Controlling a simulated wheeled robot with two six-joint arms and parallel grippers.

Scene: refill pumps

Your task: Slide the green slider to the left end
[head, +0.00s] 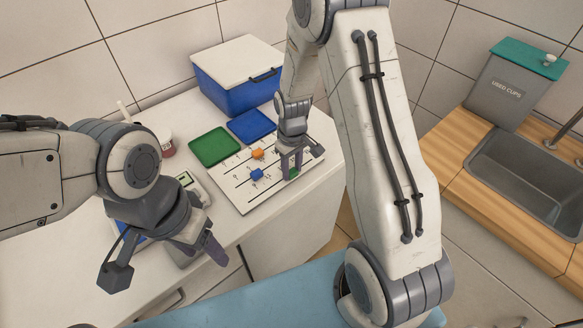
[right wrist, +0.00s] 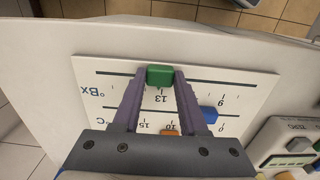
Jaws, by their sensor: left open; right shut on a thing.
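The white slider board (head: 238,197) lies on the counter; it fills the middle of the right wrist view (right wrist: 255,88). The green slider (right wrist: 160,75) sits on the board's outer track, close to the printed 13. In the head view the green slider (head: 293,173) is partly hidden by the fingers. My right gripper (head: 291,169) points down with its fingers shut on the green slider, one on each side in the right wrist view (right wrist: 160,78). My left gripper (head: 203,247) is open and empty, in front of the counter's near part.
The blue slider (head: 257,174) and orange slider (head: 258,153) sit on the neighbouring tracks. A green tray (head: 214,146), a blue tray (head: 251,125) and a blue cooler box (head: 236,88) stand behind the board. A small device (head: 186,180) is left of it.

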